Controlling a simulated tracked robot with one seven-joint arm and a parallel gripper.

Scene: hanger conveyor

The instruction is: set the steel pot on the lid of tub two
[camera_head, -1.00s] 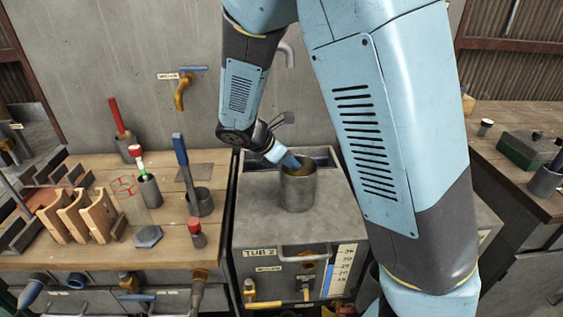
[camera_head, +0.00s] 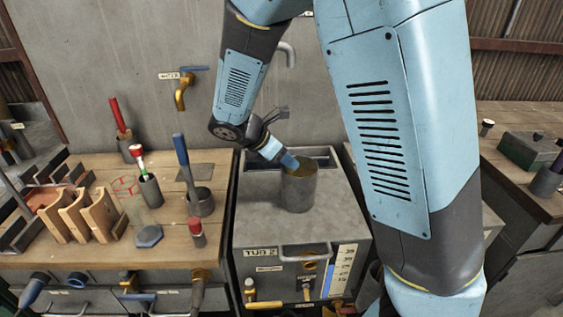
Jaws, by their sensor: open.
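The steel pot (camera_head: 299,189) is a grey cylinder standing upright on the lid of tub two (camera_head: 259,213). The tub's front carries a "TUB 2" label, a handle and a coloured scale. My gripper (camera_head: 287,163) is at the pot's rim, on its upper left side, tilted down to the right. The jaws are open. The fingertips are small here and partly merge with the rim, so I cannot tell whether they touch it.
A wooden bench (camera_head: 120,240) on the left holds tool cups, a wooden rack (camera_head: 85,215) and a hex block (camera_head: 149,236). A brass tap (camera_head: 181,95) is on the wall behind. A dark slot (camera_head: 262,160) lies behind the lid. My arm covers the right side.

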